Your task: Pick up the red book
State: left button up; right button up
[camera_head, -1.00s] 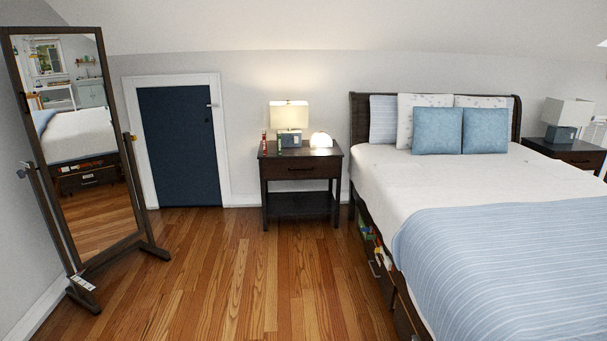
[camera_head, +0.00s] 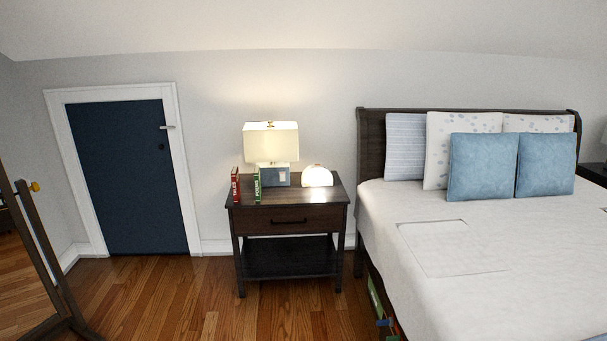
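The red book (camera_head: 235,185) stands upright near the left edge of the dark wooden nightstand (camera_head: 285,219), with pale lettering on its spine. A green book (camera_head: 257,186) stands upright a little to its right, with a gap between them. Neither of my grippers is in view, and nothing is touching the red book.
A lit table lamp (camera_head: 271,150) and a small glowing dome lamp (camera_head: 317,176) stand on the nightstand behind and right of the books. The bed (camera_head: 470,250) is on the right, the mirror frame (camera_head: 40,260) on the left. Wooden floor (camera_head: 200,305) before the nightstand is clear.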

aim_at(235, 178)
jog(key=i+l+u, duration=0.1)
jog(key=i, duration=0.75)
jog(key=i+l+u, duration=0.15)
jog(key=i, duration=0.7)
jog(key=i+u, duration=0.45)
jog(key=i+l+u, duration=0.25)
jog(key=u, duration=0.2)
jog(key=i+l+u, duration=1.25)
jog(key=l+u, duration=0.15)
